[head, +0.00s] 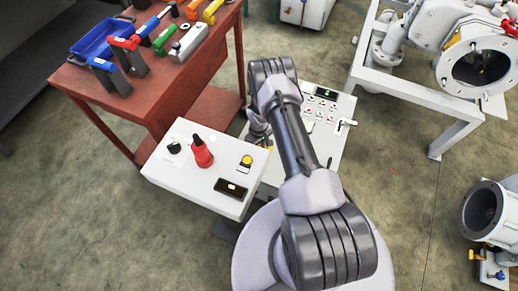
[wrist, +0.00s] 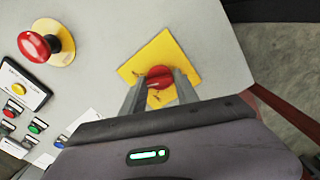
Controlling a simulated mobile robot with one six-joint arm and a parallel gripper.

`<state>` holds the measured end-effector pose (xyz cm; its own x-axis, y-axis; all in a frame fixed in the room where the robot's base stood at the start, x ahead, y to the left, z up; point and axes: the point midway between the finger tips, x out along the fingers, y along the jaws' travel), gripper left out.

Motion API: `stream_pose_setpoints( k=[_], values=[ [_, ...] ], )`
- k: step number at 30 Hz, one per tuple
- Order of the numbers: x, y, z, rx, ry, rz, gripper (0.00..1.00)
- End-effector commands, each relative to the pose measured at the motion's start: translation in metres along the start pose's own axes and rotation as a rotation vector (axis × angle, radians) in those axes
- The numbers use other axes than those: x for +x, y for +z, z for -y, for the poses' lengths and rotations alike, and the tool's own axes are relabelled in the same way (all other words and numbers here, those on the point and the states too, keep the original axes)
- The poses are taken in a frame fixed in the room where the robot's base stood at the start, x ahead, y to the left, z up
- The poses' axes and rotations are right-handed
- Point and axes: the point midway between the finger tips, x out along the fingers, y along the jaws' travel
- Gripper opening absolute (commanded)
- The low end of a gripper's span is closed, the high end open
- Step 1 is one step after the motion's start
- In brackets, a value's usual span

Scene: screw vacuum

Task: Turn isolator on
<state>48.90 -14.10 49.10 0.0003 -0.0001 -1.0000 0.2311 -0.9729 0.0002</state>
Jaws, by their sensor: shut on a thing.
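The isolator is a red rotary knob (wrist: 158,72) on a square yellow plate (wrist: 152,52), set on a light grey panel (wrist: 205,35). In the wrist view my gripper (wrist: 158,86) is shut on the red knob, one finger on each side of it. The yellow plate looks turned at an angle in this view. In the head view my gripper (head: 259,130) is partly hidden behind my arm, and the knob cannot be made out clearly.
A red mushroom button (wrist: 35,46) and smaller coloured buttons sit left of the isolator. A white box (head: 205,185) with a red object (head: 202,152) stands beside the panel. A brown table (head: 150,90) holds tools. White pipework (head: 440,85) stands right, with open floor between.

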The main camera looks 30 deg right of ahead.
Motion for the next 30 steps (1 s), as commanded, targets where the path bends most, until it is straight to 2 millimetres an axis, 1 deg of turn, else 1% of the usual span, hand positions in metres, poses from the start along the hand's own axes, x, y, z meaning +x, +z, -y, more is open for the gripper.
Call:
stream_pose_setpoints(
  k=[6,15,21,30],
  values=[
    [0.0015,0.0001,0.0000,0.165,0.000,0.000,0.00],
    [0.0010,0.0006,0.0003,0.314,-0.001,0.001,0.00],
    [0.0006,0.0005,0.0003,0.359,0.000,0.001,0.00],
    [0.0002,0.0004,0.0003,0.373,-0.001,0.001,0.00]
  ],
)
